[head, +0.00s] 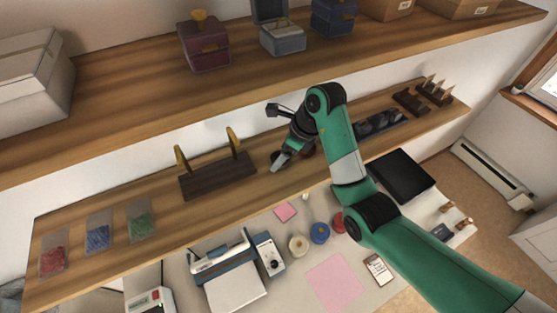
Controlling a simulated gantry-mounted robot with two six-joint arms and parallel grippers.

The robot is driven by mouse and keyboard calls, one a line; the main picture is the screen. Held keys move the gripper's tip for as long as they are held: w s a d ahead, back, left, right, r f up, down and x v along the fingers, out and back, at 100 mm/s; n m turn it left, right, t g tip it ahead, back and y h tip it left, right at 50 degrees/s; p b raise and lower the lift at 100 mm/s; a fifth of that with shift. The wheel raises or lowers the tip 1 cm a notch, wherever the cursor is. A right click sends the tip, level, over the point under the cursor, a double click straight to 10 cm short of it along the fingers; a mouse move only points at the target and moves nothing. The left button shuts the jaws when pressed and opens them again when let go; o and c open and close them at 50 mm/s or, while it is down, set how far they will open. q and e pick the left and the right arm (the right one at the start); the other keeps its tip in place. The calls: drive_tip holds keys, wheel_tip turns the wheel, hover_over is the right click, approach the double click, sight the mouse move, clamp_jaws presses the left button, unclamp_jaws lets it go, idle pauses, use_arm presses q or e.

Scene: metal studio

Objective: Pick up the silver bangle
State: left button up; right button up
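I cannot make out a silver bangle in the head view; it may be hidden by my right arm or too small to tell. My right gripper (279,158) is at the end of the green arm coming in from the lower right. It is low over the middle wooden shelf, just right of a dark wooden stand (218,178) with two upright gold-coloured pieces. Its fingers are small and partly hidden by the wrist, so I cannot tell whether they are open or hold anything. My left gripper is not in view.
The upper shelf (120,92) holds a maroon box (204,46), an open grey box (282,38) and a blue box (333,16). Bead packets (98,232) lie at the lower shelf's left. A dark tray (379,124) sits right of my gripper. A cluttered white worktop is below.

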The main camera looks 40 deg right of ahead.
drive_tip(key=c, duration=1)
